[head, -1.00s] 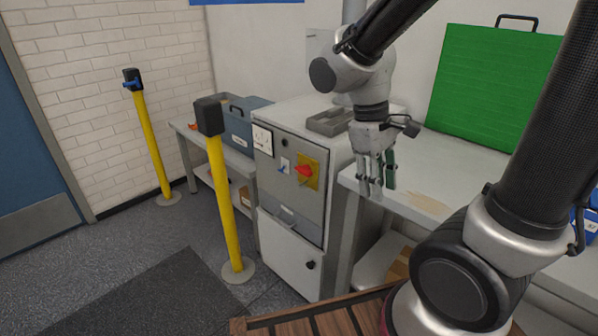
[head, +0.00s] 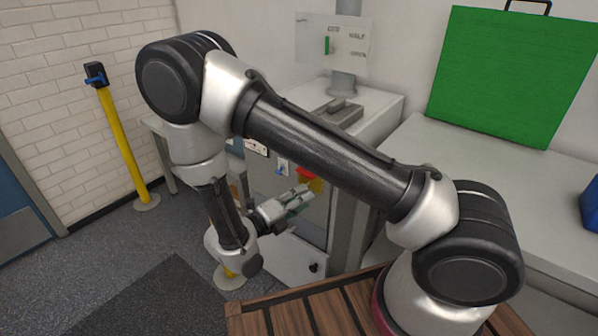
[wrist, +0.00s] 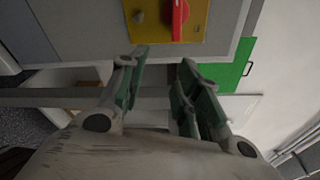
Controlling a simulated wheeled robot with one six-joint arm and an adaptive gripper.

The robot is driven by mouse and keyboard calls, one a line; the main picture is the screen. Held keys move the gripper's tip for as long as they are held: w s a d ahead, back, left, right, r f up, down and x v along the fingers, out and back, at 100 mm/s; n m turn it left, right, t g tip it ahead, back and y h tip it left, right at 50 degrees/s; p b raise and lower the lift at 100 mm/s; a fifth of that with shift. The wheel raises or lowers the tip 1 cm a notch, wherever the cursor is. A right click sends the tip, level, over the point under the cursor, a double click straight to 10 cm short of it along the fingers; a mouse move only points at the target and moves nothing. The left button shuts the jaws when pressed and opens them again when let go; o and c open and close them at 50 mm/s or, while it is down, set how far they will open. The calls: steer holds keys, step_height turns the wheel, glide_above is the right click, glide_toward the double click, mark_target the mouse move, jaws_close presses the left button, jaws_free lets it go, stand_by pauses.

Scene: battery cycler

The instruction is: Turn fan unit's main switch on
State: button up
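The grey fan unit cabinet (head: 287,263) stands in the middle of the head view. A red rotary switch handle (head: 306,174) sits on a yellow plate (head: 317,184) on its front; my arm partly covers the plate. In the wrist view the red handle (wrist: 180,19) and yellow plate (wrist: 150,28) show at the top edge, beyond my fingertips. My gripper (head: 304,195) is in front of the cabinet, just below the red handle in the picture. The wrist view shows my gripper (wrist: 164,62) open, with an empty gap between its green-lined fingers. No contact with the handle shows.
A small blue switch (head: 281,169) and a white socket panel (head: 256,147) are left of the red handle. Yellow barrier posts (head: 121,143) stand to the left. A bench (head: 455,160) with a green case (head: 510,75) is at right. Dark floor is clear at lower left.

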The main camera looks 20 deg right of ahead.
steer(key=w+a+r+n+t, duration=0.2)
steer(key=w+a+n+t, duration=0.1)
steer(key=n, duration=0.3)
steer(key=shift+y, duration=0.3)
steer(key=x, duration=0.8)
steer(key=shift+f, duration=0.15)
jaws_close()
